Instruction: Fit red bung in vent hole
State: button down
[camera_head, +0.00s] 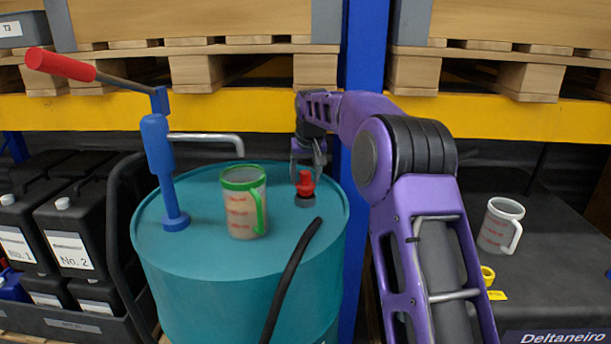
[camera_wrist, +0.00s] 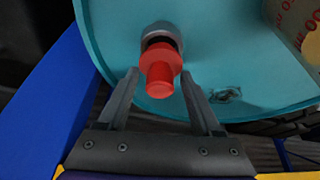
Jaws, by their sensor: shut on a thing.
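The red bung (camera_head: 305,184) is at the grey vent collar (camera_head: 305,201) on top of the teal drum (camera_head: 200,200). My gripper (camera_head: 308,158) comes down on it from above and is shut on it. In the wrist view the bung (camera_wrist: 160,72) sits between the two fingertips of my gripper (camera_wrist: 158,78). The collar (camera_wrist: 162,32) is just beyond it, with a dark band between them. I cannot tell whether the bung's lower end is inside the hole, which the bung hides.
On the drum stand a green-rimmed measuring jug (camera_head: 242,205) and a blue hand pump (camera_head: 160,165) with red handle. A black hose (camera_head: 290,280) hangs over the drum's front. A blue post (camera_head: 362,50) and yellow beam (camera_head: 245,112) are close behind. A white-rimmed jug (camera_head: 500,225) stands right.

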jog(key=shift+f+b, duration=0.55)
jog(key=shift+f, duration=0.75)
dwell(0.6)
grip_release()
jog(key=shift+p+v, duration=1.05)
jog(key=shift+v, duration=3.45)
